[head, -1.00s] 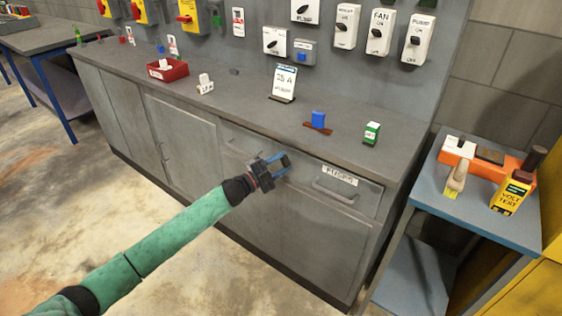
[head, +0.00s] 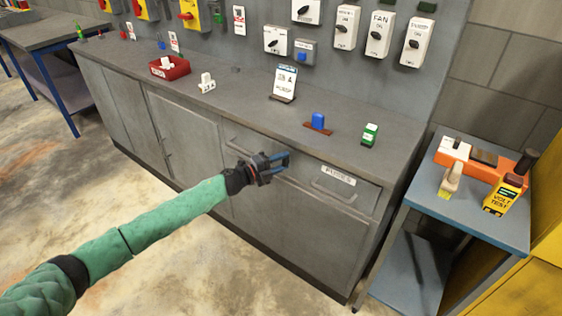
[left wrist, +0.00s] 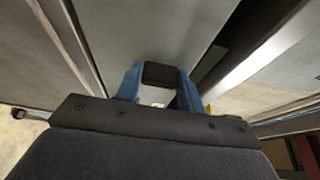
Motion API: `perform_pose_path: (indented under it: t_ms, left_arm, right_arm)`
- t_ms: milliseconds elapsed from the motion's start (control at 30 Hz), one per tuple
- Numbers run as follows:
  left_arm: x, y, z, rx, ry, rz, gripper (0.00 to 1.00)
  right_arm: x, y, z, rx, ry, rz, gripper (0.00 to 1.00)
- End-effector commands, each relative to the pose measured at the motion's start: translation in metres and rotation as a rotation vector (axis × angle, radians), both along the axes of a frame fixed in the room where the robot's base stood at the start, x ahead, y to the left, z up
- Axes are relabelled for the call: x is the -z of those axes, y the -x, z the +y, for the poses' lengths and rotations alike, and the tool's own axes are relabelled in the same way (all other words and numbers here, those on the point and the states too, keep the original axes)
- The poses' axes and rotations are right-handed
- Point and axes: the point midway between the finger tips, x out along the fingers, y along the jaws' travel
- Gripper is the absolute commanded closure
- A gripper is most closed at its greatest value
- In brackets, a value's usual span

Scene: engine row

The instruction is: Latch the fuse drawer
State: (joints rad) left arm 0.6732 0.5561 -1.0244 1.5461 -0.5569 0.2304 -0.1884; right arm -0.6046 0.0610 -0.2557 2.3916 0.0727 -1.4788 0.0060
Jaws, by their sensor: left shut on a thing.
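The fuse drawer (head: 350,190) is a grey drawer under the counter's right end, with a white label reading FUSES and a bar handle (head: 333,191). Its front looks roughly flush with the cabinet; I cannot tell whether it is fully in. My left gripper (head: 284,160) has blue fingers and is at the cabinet front, just left of the label. In the left wrist view the blue fingers (left wrist: 160,88) are shut on a small dark block (left wrist: 160,75). I cannot tell whether this block is the drawer's latch. My right gripper is out of view.
On the grey counter (head: 235,95) stand a red bin (head: 169,68), a white sign (head: 284,83), a blue piece on a brown base (head: 318,122) and a green-and-white item (head: 369,134). A blue side table (head: 425,205) with a yellow tester (head: 505,194) stands right.

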Motion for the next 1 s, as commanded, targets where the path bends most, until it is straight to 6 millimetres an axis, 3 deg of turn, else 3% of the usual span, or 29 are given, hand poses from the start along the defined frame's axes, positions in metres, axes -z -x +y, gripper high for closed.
perform_pose_path:
  t_ms: [300,333,433,767,1000]
  left_arm:
    - [0.001,0.001,0.000,0.001,-0.001,0.000,0.85]
    - [0.002,0.001,0.000,0.001,-0.001,0.000,0.58]
    - [0.001,0.001,0.000,0.001,-0.001,0.000,0.40]
    - [0.001,0.001,0.002,0.000,-0.001,0.001,0.40]
    - [0.003,0.015,0.025,-0.001,-0.002,0.001,0.40]
  right_arm:
    - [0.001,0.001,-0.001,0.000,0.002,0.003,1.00]
    - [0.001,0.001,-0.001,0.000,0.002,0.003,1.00]
    - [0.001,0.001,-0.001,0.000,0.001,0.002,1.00]
    - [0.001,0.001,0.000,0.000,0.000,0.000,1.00]
    - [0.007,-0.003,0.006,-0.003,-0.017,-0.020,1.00]
